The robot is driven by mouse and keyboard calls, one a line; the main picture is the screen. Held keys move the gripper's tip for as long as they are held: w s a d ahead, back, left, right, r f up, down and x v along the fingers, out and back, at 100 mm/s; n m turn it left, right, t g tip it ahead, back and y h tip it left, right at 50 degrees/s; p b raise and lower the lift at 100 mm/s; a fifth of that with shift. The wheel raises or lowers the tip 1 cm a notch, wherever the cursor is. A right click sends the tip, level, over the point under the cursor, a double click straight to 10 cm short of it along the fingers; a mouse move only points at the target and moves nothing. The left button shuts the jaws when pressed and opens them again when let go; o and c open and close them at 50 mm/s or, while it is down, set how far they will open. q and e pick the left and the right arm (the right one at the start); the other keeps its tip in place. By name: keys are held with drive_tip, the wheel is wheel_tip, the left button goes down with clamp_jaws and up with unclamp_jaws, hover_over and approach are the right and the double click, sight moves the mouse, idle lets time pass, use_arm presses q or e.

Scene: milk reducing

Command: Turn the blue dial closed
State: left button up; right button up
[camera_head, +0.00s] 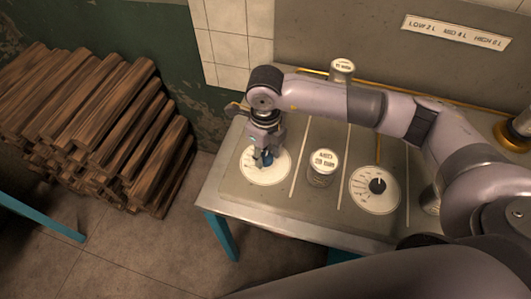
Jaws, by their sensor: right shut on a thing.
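The blue dial (267,159) sits on a round white marked plate (264,176) at the left end of the table. My right gripper (265,155) points down over this plate and is shut on the blue dial. The fingers hide much of the dial, so I cannot read its setting. My left gripper is not in view.
To the right on the table (232,203) stand a jar labelled MID (323,168) and a black dial (377,186) on a white plate. Another labelled jar (342,69) stands behind my arm. Stacked logs (95,130) lie on the floor at left.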

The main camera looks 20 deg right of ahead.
sight(265, 157)
idle(0.3)
drive_tip(key=o, duration=1.2)
drive_tip(key=shift+c, duration=0.2)
wheel_tip(265, 157, up, 12)
